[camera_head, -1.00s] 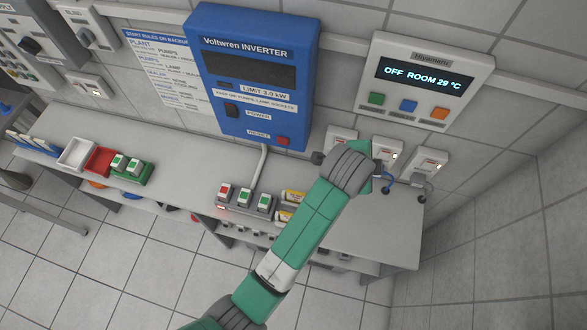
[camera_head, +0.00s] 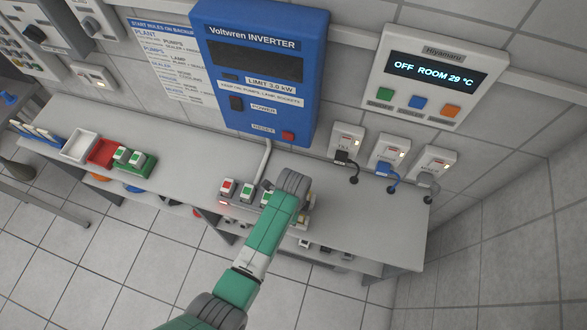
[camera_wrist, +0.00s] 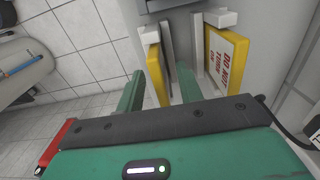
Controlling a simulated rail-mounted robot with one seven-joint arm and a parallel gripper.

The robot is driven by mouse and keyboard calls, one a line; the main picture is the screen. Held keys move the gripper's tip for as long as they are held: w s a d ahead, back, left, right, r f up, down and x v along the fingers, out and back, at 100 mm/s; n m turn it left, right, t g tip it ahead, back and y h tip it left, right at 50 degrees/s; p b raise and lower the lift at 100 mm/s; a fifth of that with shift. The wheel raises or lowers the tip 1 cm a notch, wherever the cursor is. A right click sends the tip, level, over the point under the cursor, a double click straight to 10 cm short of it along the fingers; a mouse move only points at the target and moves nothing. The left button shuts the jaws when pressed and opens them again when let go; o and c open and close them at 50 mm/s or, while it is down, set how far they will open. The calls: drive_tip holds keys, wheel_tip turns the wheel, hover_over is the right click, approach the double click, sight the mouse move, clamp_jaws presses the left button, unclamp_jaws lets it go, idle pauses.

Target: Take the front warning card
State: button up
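Two yellow-edged warning cards hang from white holders in the wrist view. The left card (camera_wrist: 156,72) is seen nearly edge-on, and the right card (camera_wrist: 225,60) shows a white face with red lettering reading "DO NOT TURN ON" in part. My gripper (camera_wrist: 160,78) is open, its two green fingers pointing up toward the cards. The left card's lower part shows between the fingers; I cannot tell whether either finger touches it. The right card is outside the right finger. In the head view my arm's end covers the cards at the bench's front edge.
The grey bench (camera_head: 340,220) has button boxes (camera_head: 237,192) left of my arm. Trays (camera_head: 79,147) stand further left. The blue inverter (camera_head: 255,75) and several plugged sockets (camera_head: 388,152) are on the wall behind. A red object (camera_wrist: 60,140) is at the wrist view's lower left.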

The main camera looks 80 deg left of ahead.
wheel_tip(320, 180, down, 2)
clamp_jaws()
drive_tip(key=shift+r, duration=0.2)
drive_tip(key=shift+w+r, duration=0.1)
drive_tip(key=shift+r, duration=0.25)
wheel_tip(320, 180, up, 2)
drive_tip(key=shift+r, duration=0.25)
drive_tip(key=s+d+r, duration=0.1)
drive_tip(key=s+d, duration=0.8)
drive_tip(key=d, duration=0.4)
drive_tip(key=shift+s+r, duration=0.25)
drive_tip(key=shift+s, duration=0.05)
